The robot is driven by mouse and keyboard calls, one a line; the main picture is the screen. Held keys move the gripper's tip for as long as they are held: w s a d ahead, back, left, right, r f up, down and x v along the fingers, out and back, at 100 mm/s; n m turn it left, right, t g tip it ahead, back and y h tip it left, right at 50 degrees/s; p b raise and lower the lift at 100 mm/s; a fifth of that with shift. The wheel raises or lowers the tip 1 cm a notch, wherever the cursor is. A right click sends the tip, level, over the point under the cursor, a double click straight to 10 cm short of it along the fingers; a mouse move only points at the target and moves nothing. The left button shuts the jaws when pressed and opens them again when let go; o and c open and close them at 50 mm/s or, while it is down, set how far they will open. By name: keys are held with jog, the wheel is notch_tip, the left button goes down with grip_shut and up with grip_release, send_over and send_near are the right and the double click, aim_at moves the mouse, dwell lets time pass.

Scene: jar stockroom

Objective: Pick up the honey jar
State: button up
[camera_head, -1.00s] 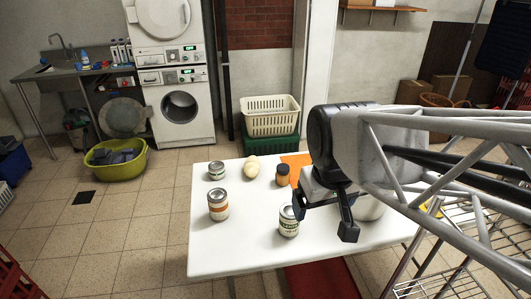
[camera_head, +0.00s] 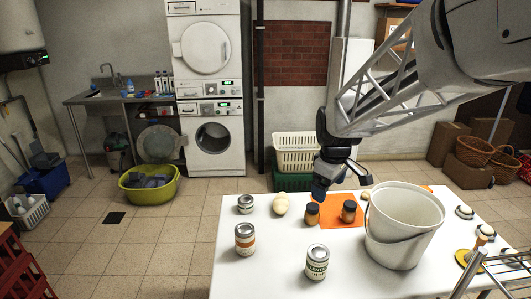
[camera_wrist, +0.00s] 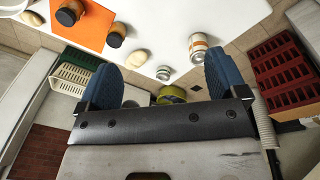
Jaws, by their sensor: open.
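Two small amber jars with dark lids stand by an orange mat on the white table: the left jar (camera_head: 312,215) at the mat's left edge, the right jar (camera_head: 348,212) on the mat. They also show in the wrist view, as a jar on the mat (camera_wrist: 69,12) and a jar at its edge (camera_wrist: 117,36). Their labels are too small to read, so I cannot tell which is honey. My gripper (camera_head: 342,182) is open and empty, above the back of the table near both jars. Its blue fingers (camera_wrist: 160,76) show in the wrist view, apart from everything.
A grey-white bucket (camera_head: 400,232) stands right of the jars. A pale lumpy item (camera_head: 281,204), a small can (camera_head: 245,204), an orange-banded can (camera_head: 244,239) and a green-labelled can (camera_head: 317,262) stand to the left and front. The table (camera_head: 285,278) has bare room between them.

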jog(key=w+d+f+n, duration=0.2)
jog(key=w+f+n, duration=0.45)
jog(key=w, duration=0.85)
jog(key=n+g, duration=0.1)
jog(key=n, duration=0.3)
send_over(313, 206)
jog(key=shift+m, duration=0.25)
notch_tip(313, 206, down, 16)
jog(key=shift+w+r, duration=0.1)
jog(key=shift+w, duration=0.05)
jog(key=shift+f, duration=1.35)
jog(key=shift+f, duration=2.55)
jog(key=shift+c, duration=0.3)
